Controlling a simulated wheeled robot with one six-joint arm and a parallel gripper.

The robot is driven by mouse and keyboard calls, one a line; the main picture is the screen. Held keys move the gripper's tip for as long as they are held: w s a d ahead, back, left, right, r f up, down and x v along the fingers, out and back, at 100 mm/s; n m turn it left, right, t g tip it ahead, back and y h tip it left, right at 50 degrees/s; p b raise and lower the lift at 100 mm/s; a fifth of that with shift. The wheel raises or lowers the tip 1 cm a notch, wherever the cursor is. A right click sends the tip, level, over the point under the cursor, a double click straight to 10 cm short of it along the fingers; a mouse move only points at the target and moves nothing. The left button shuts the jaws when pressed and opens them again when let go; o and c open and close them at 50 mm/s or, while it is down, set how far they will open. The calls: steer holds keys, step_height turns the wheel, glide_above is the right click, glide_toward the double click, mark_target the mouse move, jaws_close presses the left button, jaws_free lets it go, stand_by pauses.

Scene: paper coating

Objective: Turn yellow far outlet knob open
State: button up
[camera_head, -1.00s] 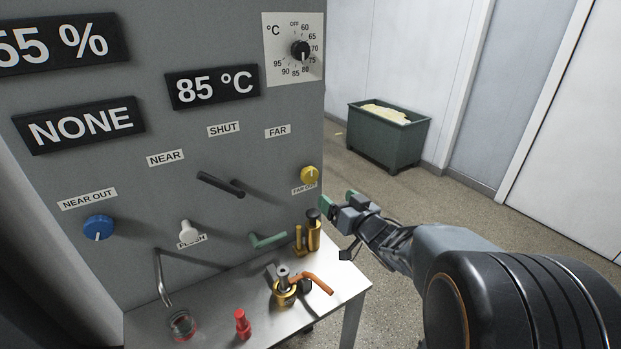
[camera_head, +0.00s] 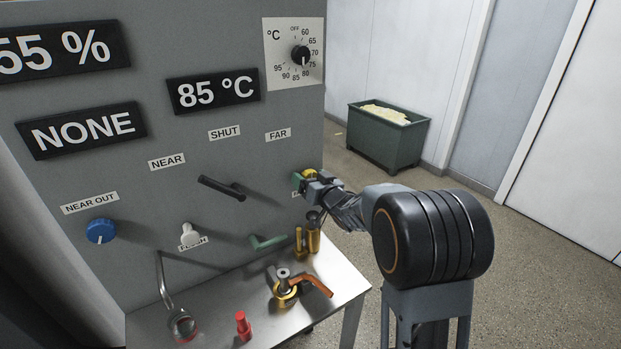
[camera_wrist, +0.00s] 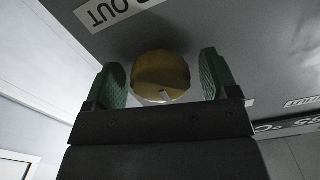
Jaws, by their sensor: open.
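The yellow far outlet knob (camera_wrist: 160,75) is on the grey panel, seen in the wrist view between my two green fingertips. A small white mark shows at its edge nearest my gripper. My gripper (camera_wrist: 160,84) is open, with one finger on each side of the knob and a visible gap to each finger. In the head view the knob (camera_head: 309,173) is mostly hidden behind my gripper (camera_head: 304,182), which is at the panel's right edge. The label by the knob is partly covered there.
The blue near outlet knob (camera_head: 100,231) is at the panel's left. A black lever (camera_head: 222,188), a white knob (camera_head: 188,234) and a green handle (camera_head: 267,242) stick out of the panel. Below, a metal table (camera_head: 225,290) holds brass parts and a red object (camera_head: 243,326).

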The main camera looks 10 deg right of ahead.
stand_by(0.3)
steer(key=c, duration=0.9)
